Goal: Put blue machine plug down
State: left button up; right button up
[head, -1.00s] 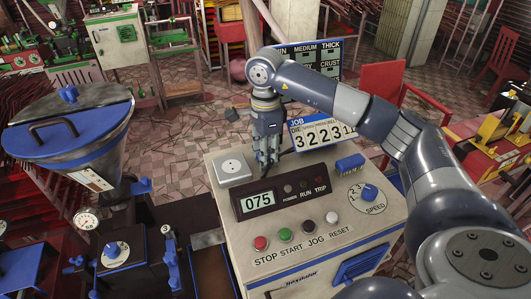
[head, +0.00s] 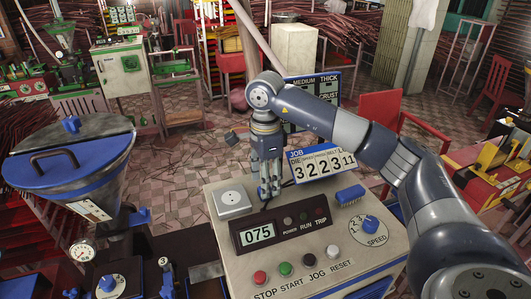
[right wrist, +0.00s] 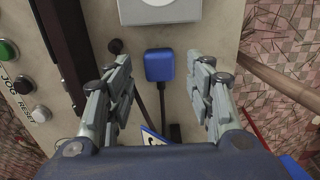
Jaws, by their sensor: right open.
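The blue machine plug (right wrist: 159,66) lies on the cream top of the control cabinet in the right wrist view, with a dark cord (right wrist: 162,105) running from it. A white socket plate (right wrist: 160,10) is just beyond it, apart from the plug; it also shows in the head view (head: 232,199). My right gripper (right wrist: 160,62) is open, with one finger on each side of the plug and a gap to both. My left gripper is out of view.
The cabinet top holds a 075 display (head: 258,233), a speed knob (head: 370,223), a blue ridged block (head: 350,195) and coloured buttons (head: 284,268). A job number sign (head: 322,165) stands close behind the gripper. A blue-lidded hopper (head: 70,150) is at the left.

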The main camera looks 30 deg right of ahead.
notch_tip(320, 180, up, 10)
jog(key=shift+r, duration=0.15)
dwell(0.3)
dwell(0.5)
